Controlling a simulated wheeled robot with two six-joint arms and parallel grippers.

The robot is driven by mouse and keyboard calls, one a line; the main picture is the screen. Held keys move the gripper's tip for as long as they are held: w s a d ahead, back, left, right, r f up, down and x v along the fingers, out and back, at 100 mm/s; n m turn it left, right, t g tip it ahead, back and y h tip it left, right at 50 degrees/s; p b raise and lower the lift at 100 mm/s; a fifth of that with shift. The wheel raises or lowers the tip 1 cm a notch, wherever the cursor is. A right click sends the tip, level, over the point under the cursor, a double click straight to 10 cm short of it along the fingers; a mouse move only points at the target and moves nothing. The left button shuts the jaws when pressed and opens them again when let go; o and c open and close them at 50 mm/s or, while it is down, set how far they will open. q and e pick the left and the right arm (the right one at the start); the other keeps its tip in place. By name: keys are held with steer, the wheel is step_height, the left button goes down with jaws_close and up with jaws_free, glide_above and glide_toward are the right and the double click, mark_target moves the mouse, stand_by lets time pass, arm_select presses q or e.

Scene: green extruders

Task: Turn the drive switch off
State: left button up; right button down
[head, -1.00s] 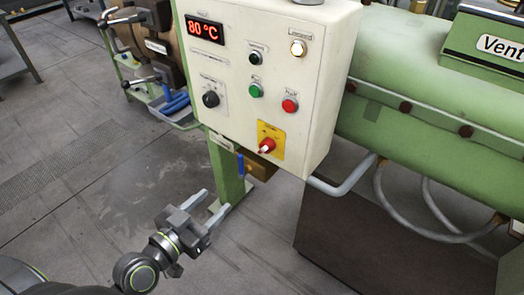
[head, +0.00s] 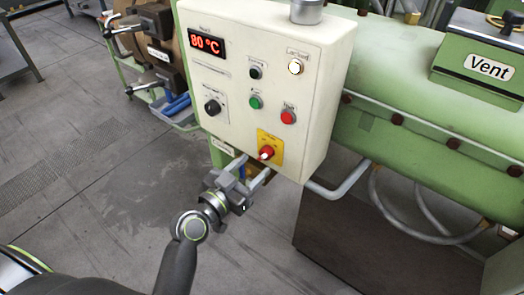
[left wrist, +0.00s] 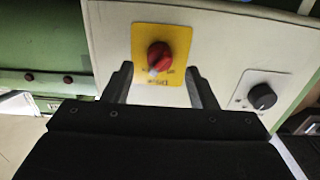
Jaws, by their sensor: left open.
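The drive switch (head: 266,153) is a red rotary knob with a pale pointer mark on a yellow plate (head: 275,144), low on the front of a cream control box (head: 225,75). In the left wrist view the red knob (left wrist: 159,52) shows between the fingertips, its pale mark toward the lower left. My left gripper (head: 254,167) is open and empty, just below and in front of the switch. In the left wrist view its fingers (left wrist: 160,72) stand either side of the yellow plate's lower part. I see no clear contact with the knob. My right gripper is out of view.
Above the switch are green (head: 255,102) and red (head: 288,117) buttons, a black knob (head: 212,107), a lit white lamp (head: 295,67) and an "80 °C" display (head: 207,44). A grey pipe (head: 340,188) bends below the box.

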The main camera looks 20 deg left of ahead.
mark_target(261, 159)
arm_select(q)
steer(key=shift+p+x, duration=0.6)
steer(key=shift+x, duration=1.75)
steer(key=c, duration=1)
